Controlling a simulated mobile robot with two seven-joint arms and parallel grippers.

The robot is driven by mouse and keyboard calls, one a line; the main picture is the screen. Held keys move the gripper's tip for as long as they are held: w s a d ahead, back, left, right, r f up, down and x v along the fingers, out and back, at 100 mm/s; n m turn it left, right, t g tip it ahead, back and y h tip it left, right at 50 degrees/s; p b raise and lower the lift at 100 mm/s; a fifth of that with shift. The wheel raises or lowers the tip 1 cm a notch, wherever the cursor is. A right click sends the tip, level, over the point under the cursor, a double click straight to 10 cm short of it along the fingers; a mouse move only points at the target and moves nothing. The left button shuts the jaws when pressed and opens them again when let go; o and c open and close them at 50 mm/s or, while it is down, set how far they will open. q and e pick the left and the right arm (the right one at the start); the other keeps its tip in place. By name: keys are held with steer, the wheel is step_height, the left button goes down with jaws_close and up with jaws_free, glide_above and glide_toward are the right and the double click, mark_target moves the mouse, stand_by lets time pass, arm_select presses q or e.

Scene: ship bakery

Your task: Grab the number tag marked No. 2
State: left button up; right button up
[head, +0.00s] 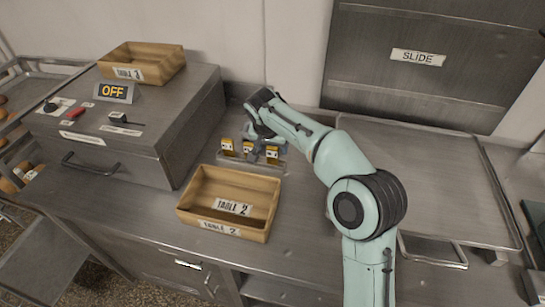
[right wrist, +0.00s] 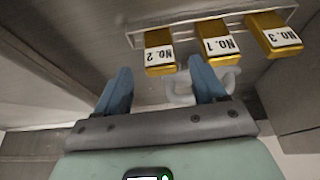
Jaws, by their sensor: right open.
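In the right wrist view, the yellow No. 2 tag (right wrist: 159,54), with a white label, hangs in a row with the No. 1 tag (right wrist: 217,40) and the No. 3 tag (right wrist: 276,36). My right gripper (right wrist: 161,78) is open and empty, its blue fingers spread either side of the No. 2 tag's position and just short of it. In the head view, my right gripper (head: 262,148) is beside the row of tags at the back of the counter; the labels are too small to read there. My left gripper is not in view.
A wooden Table 2 box (head: 207,222) stands in front of the tags. A metal appliance (head: 127,112) with an OFF sign (head: 115,92) stands left, with another wooden box (head: 141,61) on top. A metal tray (head: 440,200) lies right. A SLIDE panel (head: 416,57) is behind.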

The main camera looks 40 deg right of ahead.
mark_target(272, 147)
steer(key=x, duration=0.5)
steer(key=shift+w, duration=0.1)
steer(key=shift+r, duration=0.1)
steer(key=c, duration=1.1)
steer(key=shift+r, duration=0.1)
